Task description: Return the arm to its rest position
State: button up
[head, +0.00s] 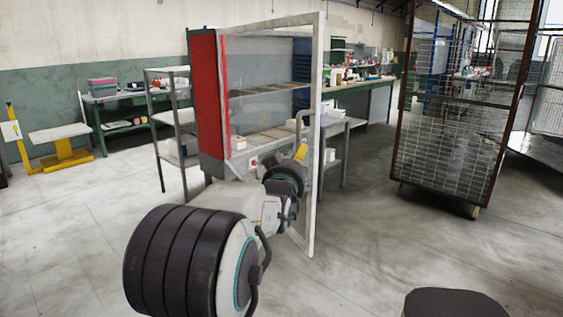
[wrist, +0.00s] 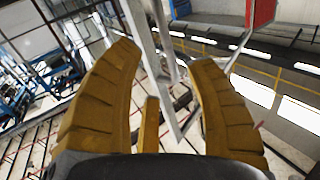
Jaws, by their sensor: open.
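My arm reaches forward from the lower left of the head view. My gripper (head: 300,153) shows there as a small yellow tip beside the open framed door of a red and grey press (head: 208,95). The door's pale frame (head: 317,130) stands upright just to the right of the gripper. In the wrist view my gripper (wrist: 168,75) has its two yellow ribbed fingers spread wide, with nothing held. A grey metal bar (wrist: 139,35) shows beyond and between the fingers. I cannot tell how far away it is.
A grey shelf rack (head: 172,120) stands left of the press. A brown mesh cage cart (head: 455,120) is at the right. Green workbenches (head: 350,100) stand behind. A yellow lift table (head: 65,150) is at far left. The floor (head: 400,250) in front is largely clear.

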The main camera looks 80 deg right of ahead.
dwell(0.4)
jog(key=w+a+f+n+t+y, duration=0.35)
jog(key=w+a, duration=0.45)
jog(key=w, duration=0.5)
jog(key=w+a+f+n+t+y, duration=0.4)
jog(key=w+a, duration=0.3)
jog(key=w, duration=0.5)
jog(key=w+a+f+n+y, duration=0.25)
jog(key=w+a+f, duration=0.2)
jog(key=a, duration=0.55)
jog(key=a+f+n+y, duration=0.2)
jog(key=a+f+y, duration=0.1)
jog(key=a, duration=0.7)
jog(key=a+f+n+y, duration=0.2)
jog(key=a+f+y, duration=0.1)
jog(key=a, duration=0.7)
jog(key=s+a+f+n+g+y, duration=0.2)
jog(key=s+a+f+n+g, duration=0.25)
jog(key=s+a, duration=0.6)
notch_tip(320, 180, up, 14)
jog(key=t+p, duration=0.1)
jog(key=p, duration=1.1)
jog(key=shift+w+a, duration=0.15)
